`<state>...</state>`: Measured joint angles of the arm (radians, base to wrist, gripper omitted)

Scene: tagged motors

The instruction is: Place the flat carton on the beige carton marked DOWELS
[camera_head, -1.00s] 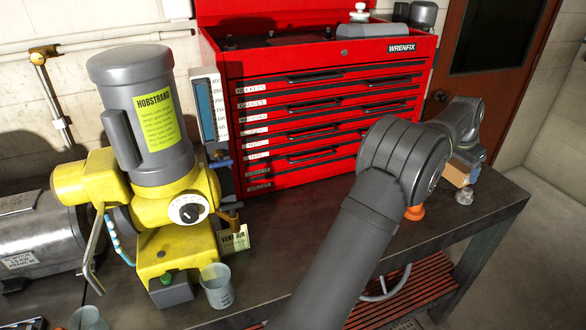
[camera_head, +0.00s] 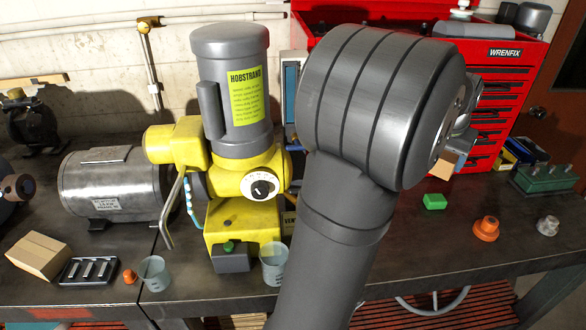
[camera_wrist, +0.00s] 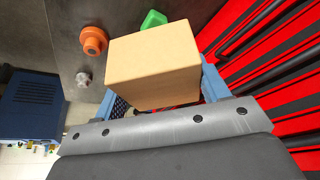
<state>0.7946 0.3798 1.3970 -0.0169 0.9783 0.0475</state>
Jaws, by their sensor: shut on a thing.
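My gripper (camera_wrist: 165,92) is shut on a plain tan carton (camera_wrist: 155,65), held between its blue jaws in the wrist view. In the head view the held carton (camera_head: 445,164) shows partly behind my arm, in front of the red tool chest; the jaws are mostly hidden there. Another beige carton (camera_head: 38,254) lies on the left bench near its front edge, far from my gripper. No marking is readable on either carton.
A yellow machine (camera_head: 240,225), a grey motor (camera_head: 115,185) and beakers (camera_head: 154,272) stand between the cartons. A metal-bar tray (camera_head: 88,271) and orange cone (camera_head: 130,276) sit beside the beige carton. A green block (camera_head: 434,202) and orange part (camera_head: 486,229) lie at right.

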